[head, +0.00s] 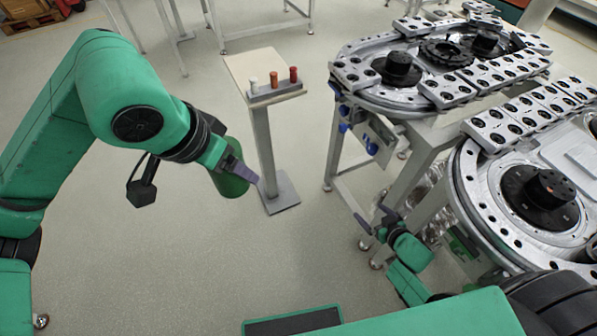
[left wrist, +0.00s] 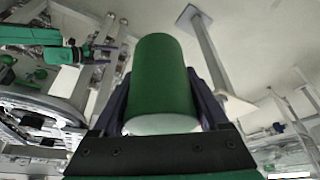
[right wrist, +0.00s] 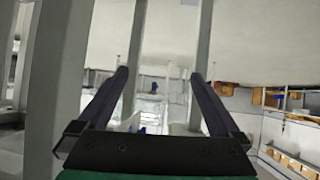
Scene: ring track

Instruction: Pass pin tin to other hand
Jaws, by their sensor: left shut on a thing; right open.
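The pin tin (head: 230,178) is a green cylinder in the head view, left of centre. My left gripper (head: 243,170) is shut on it and holds it in the air above the floor. In the left wrist view the tin (left wrist: 162,80) stands between the two fingers of the left gripper (left wrist: 165,95), with a pale end toward the camera. My right gripper (head: 376,217) is open and empty, lower right of the tin and well apart from it, near the legs of the track table. In the right wrist view the right gripper (right wrist: 158,95) has nothing between its fingers.
A small stand (head: 275,98) behind the tin bears white, orange and red pegs. The ring track (head: 400,98) with its metal carriages fills the right side. A table leg (head: 335,150) rises close behind my right gripper. The floor between the grippers is clear.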

